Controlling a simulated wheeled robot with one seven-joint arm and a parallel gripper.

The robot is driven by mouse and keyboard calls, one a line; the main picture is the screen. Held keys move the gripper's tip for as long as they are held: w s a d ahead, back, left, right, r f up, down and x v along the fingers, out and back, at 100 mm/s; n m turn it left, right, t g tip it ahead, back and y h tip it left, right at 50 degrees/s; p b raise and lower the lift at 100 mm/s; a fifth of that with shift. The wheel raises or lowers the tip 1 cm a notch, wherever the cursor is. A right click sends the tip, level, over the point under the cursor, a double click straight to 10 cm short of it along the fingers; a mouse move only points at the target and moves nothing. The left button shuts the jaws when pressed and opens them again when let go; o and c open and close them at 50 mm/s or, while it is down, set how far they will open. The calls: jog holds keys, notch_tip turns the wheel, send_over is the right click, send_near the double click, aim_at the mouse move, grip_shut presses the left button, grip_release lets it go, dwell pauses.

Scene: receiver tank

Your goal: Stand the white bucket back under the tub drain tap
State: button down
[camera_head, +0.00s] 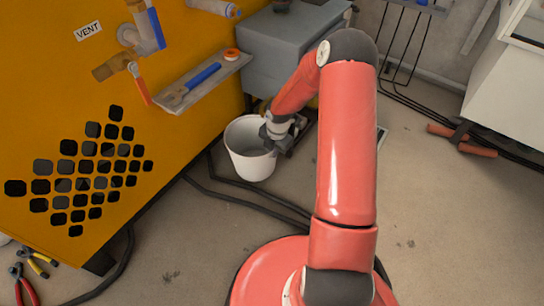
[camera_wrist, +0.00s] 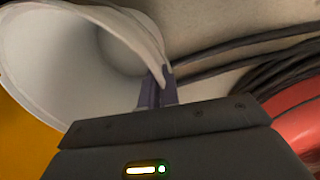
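The white bucket (camera_head: 250,164) is beside the yellow cabinet in the head view, open end up. I cannot tell whether its base touches the floor. My gripper (camera_head: 272,136) is at the right side of its rim. In the wrist view, the bucket (camera_wrist: 50,65) fills the upper left, and the dark fingers of my gripper (camera_wrist: 157,90) are close together at its rim, with the rim edge between them. A brass valve with an orange lever (camera_head: 139,84) is on the yellow cabinet. I cannot make out a tap on the grey tub (camera_head: 290,45) behind the bucket.
The yellow cabinet (camera_head: 60,110) stands at left, with a shelf (camera_head: 212,80) carrying a blue-handled tool and orange tape. Black hoses (camera_head: 240,185) cross the floor near the bucket. A red-handled tool (camera_head: 465,142) lies at right. Floor at lower right is clear.

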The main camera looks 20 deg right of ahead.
jog(key=f, duration=0.2)
jog(key=f+b, duration=0.1)
jog(key=shift+w+a+f, duration=0.2)
jog(key=shift+w+f, duration=0.05)
jog(key=shift+w, duration=0.05)
jog(key=c, duration=1.6)
grip_release()
jog(key=shift+c, duration=0.2)
